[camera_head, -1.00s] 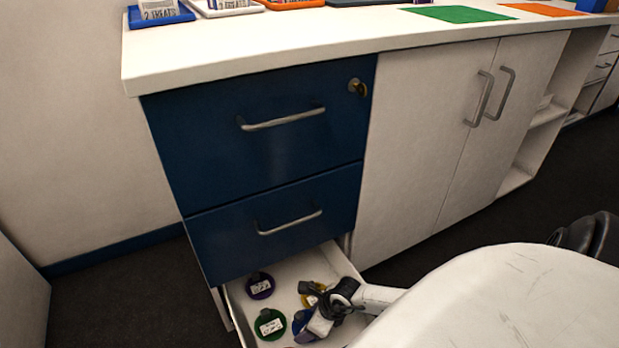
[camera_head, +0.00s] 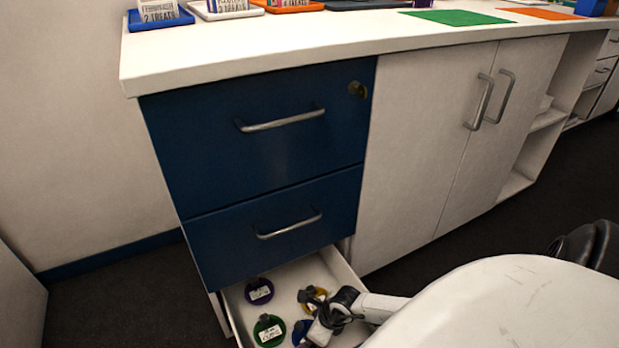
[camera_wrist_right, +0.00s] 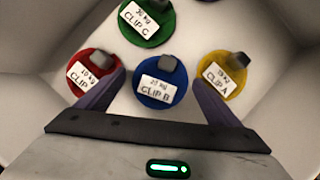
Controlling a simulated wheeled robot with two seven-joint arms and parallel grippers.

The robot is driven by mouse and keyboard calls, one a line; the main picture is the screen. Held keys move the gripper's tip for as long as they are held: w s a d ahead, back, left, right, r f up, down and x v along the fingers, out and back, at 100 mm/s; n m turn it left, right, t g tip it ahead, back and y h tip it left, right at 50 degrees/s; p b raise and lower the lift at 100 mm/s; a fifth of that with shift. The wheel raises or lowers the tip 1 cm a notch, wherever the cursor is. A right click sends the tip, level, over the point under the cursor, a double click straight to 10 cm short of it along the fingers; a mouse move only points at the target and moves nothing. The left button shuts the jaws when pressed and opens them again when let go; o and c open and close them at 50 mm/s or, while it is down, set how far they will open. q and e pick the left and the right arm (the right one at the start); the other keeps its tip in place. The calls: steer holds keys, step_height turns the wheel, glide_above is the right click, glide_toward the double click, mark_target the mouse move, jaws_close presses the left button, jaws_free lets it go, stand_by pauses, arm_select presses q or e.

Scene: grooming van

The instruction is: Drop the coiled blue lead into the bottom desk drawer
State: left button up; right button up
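The bottom desk drawer (camera_head: 346,272) is pulled open below two shut blue drawers. The blue lead (camera_wrist_right: 158,97), a round blue piece with a grey clip and a label reading CLIP B, appears to lie on the drawer floor. In the head view only part of the blue lead (camera_head: 299,331) shows beside my right gripper (camera_head: 318,326), which reaches into the drawer. In the right wrist view my right gripper (camera_wrist_right: 157,77) is open, with one finger on each side of the blue lead and a gap to it. My left gripper is out of view.
Purple (camera_head: 259,291), green (camera_head: 268,330) and yellow (camera_head: 313,299) round pieces lie in the drawer around the blue one. A red one (camera_wrist_right: 92,77) shows close to a finger in the wrist view. The white counter (camera_head: 250,60) overhangs above.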

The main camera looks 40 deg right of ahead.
steer(key=shift+r, duration=0.1)
arm_select(q)
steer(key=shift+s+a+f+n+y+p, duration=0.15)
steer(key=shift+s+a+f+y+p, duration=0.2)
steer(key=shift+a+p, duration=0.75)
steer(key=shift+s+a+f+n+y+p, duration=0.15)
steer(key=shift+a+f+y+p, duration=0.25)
steer(key=shift+p, duration=1.35)
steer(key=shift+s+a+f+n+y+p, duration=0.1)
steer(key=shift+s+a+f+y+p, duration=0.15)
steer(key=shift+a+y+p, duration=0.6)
arm_select(e)
steer(key=p+v, duration=0.1)
steer(key=v, duration=1.2)
steer(key=shift+w, duration=0.25)
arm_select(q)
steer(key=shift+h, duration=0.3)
